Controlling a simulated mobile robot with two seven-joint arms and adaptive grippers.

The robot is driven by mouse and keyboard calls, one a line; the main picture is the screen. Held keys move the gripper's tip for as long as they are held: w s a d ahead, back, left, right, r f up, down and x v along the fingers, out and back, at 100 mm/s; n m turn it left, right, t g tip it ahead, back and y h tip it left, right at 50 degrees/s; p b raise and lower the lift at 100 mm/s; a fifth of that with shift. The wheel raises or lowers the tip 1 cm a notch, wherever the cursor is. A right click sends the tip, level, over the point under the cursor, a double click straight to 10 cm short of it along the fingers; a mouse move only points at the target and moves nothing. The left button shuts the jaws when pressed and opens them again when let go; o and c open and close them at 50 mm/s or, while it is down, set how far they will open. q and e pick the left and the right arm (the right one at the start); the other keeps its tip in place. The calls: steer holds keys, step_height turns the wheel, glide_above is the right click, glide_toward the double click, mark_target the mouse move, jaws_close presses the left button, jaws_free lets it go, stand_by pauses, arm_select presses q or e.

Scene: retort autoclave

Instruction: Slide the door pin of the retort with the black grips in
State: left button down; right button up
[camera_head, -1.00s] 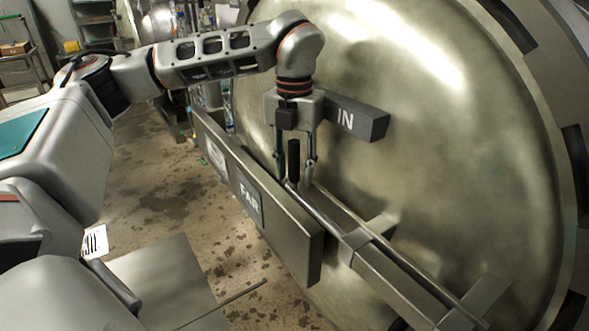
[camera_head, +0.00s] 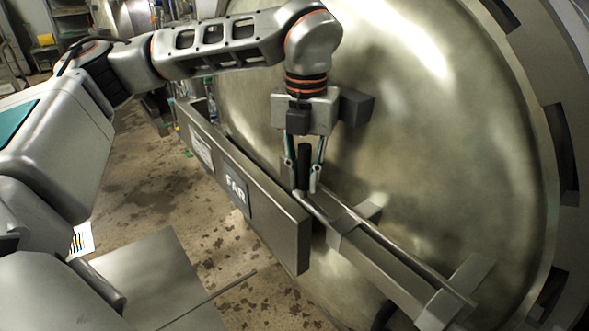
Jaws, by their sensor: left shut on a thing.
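The retort's big round metal door (camera_head: 430,130) fills the right half of the view. A door pin, a long metal rod (camera_head: 316,212), runs along its lower part towards the lower right, through brackets. An upright black grip (camera_head: 304,160) stands at the rod's upper left end. My left gripper (camera_head: 303,185) points down, with one finger on each side of this grip, shut on it. A grey block (camera_head: 356,106) stands out behind the gripper; its lettering does not show now. My right gripper is not in view.
A long grey beam with a "FAR" plate (camera_head: 237,193) runs along the left of the pin, close to the gripper. A bracket (camera_head: 372,207) and a grey bar (camera_head: 385,275) lie to the lower right. Stained floor (camera_head: 160,190) is open at left.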

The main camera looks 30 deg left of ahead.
mark_target(307, 141)
arm_select(q)
steer(key=shift+s+d, duration=0.15)
steer(key=c, duration=2)
jaws_free()
steer(key=shift+o, duration=0.5)
steer(key=shift+d, duration=0.2)
steer(key=shift+a, duration=0.15)
steer(key=shift+r, duration=0.2)
step_height(307, 141, up, 12)
steer(key=shift+f, duration=0.15)
